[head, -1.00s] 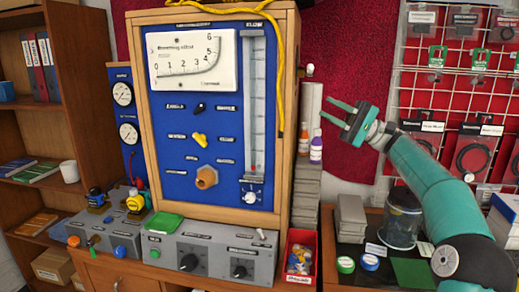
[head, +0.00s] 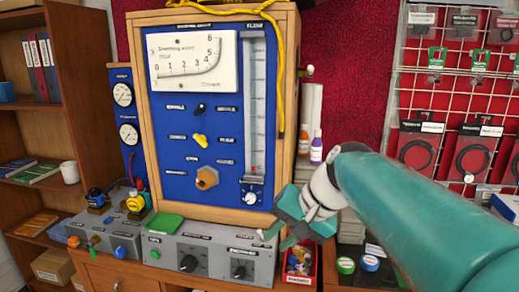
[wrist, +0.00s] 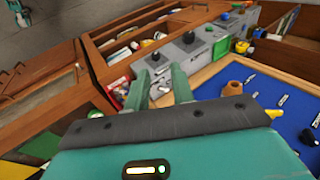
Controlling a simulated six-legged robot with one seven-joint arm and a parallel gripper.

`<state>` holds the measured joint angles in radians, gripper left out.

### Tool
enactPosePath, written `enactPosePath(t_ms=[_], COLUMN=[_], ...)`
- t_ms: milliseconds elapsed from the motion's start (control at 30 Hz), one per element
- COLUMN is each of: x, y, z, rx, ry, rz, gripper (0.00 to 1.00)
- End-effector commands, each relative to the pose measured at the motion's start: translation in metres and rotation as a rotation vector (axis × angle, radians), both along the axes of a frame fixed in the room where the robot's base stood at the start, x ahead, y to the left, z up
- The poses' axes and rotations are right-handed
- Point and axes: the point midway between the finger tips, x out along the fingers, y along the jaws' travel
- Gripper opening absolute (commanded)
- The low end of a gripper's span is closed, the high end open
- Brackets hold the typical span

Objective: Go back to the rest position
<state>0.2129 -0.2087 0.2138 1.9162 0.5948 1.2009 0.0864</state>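My gripper (head: 277,239) is in front of the lower right of the blue test panel (head: 178,196), near the right end of the grey control box (head: 213,258). In the wrist view my gripper (wrist: 159,84) shows two green fingers apart with nothing between them. The blue panel also shows at the right of the wrist view (wrist: 270,112). My teal arm crosses the right of the head view and hides part of the bench there.
A red bin (head: 301,264) of small parts stands just below my gripper. Orange (head: 303,143) and purple (head: 316,147) bottles stand right of the panel. A yellow cord (head: 281,80) hangs on the cabinet. A wooden shelf (head: 85,120) is at the left.

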Motion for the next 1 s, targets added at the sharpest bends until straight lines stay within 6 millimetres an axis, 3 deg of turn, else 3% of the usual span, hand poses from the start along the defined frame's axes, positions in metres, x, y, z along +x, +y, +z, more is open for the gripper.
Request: enactPosePath(t_ms=[33, 200, 433, 600, 1000], x=[-0.02, -0.075, -0.132, -0.147, -0.147], y=[-0.01, -0.052, -0.1, -0.113, -0.114], z=[-0.008, -0.042, -0.084, -0.098, -0.099], rx=[-0.07, -0.292, -0.517, -0.58, -0.585], ry=[-0.029, -0.122, -0.237, -0.275, -0.275], rz=[0.0, 0.014, 0.067, 0.093, 0.094], gripper=[0.24, 0.24, 0.24, 0.24, 0.24])
